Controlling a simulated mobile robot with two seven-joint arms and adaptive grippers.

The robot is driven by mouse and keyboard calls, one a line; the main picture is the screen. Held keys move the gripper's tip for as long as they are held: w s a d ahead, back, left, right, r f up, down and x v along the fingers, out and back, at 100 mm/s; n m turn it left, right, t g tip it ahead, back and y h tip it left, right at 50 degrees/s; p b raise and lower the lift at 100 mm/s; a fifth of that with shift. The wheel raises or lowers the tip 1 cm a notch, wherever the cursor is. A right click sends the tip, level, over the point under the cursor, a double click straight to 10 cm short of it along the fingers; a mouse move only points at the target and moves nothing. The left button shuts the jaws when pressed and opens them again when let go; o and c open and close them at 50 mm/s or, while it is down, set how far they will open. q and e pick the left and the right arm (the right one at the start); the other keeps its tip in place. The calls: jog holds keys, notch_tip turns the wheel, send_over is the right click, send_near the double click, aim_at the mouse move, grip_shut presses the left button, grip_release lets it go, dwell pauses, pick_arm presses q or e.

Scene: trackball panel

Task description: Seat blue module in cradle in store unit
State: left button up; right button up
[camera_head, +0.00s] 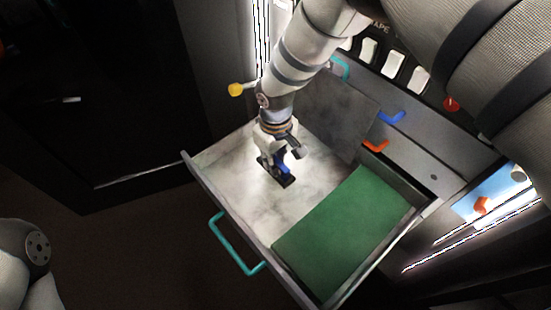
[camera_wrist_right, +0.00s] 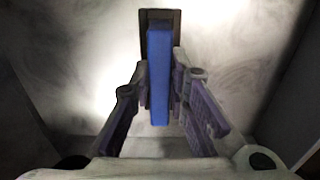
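The blue module (camera_wrist_right: 160,75) is a slim upright bar between the fingers of my right gripper (camera_wrist_right: 162,88). Both fingertips lie close against its sides, so the gripper looks shut on it. The far end of the module overlaps a dark rectangular cradle (camera_wrist_right: 174,18) on the drawer floor; how deep it sits cannot be told. In the head view my right gripper (camera_head: 281,158) reaches down into the open drawer, with a little of the blue module (camera_head: 282,168) showing above the dark cradle (camera_head: 289,181). My left gripper is out of view.
The open drawer has a pale marbled floor (camera_head: 225,160), a green mat (camera_head: 345,230) on its right part and a teal handle (camera_head: 230,245) in front. Its walls enclose my gripper. Blue (camera_head: 390,118) and orange (camera_head: 375,146) handles and white switches (camera_head: 393,65) are behind.

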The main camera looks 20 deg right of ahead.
jog(key=o, duration=0.3)
jog(key=shift+o, duration=0.2)
notch_tip(320, 180, up, 12)
jog(key=shift+r, duration=0.1)
